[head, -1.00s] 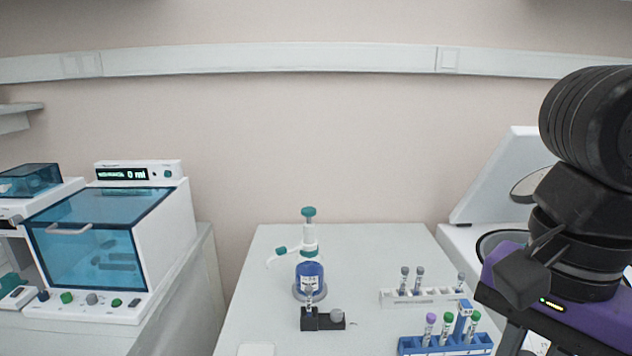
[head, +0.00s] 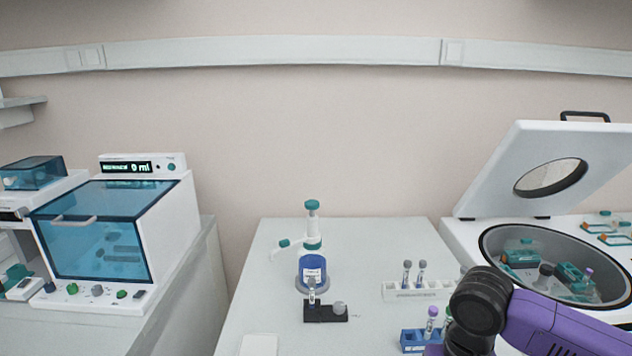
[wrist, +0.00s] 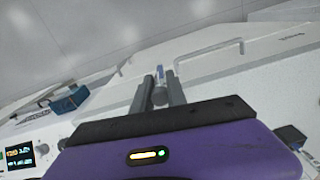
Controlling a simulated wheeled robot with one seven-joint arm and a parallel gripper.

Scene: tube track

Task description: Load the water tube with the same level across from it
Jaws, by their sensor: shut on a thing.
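My gripper (wrist: 161,88) is shut in the wrist view. A small blue-and-white piece of a tube (wrist: 160,73) shows between its fingertips; the fingers hide most of it. In the head view the fingertips and the held tube are out of sight at the lower right. The centrifuge (head: 465,240) stands open at the right. Its round bowl holds several teal inserts, and a purple-capped tube (head: 588,274) stands in it at the right. A white rack (head: 392,291) holds grey-capped tubes (head: 407,272). A blue rack (head: 411,341) with a purple-capped tube (head: 432,320) is partly hidden by my arm.
A dispenser bottle (head: 312,268) stands mid-table behind a black tube holder (head: 322,313). The centrifuge lid (head: 500,170) is raised. A blue-windowed machine (head: 110,235) reading 0 ml is at the left.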

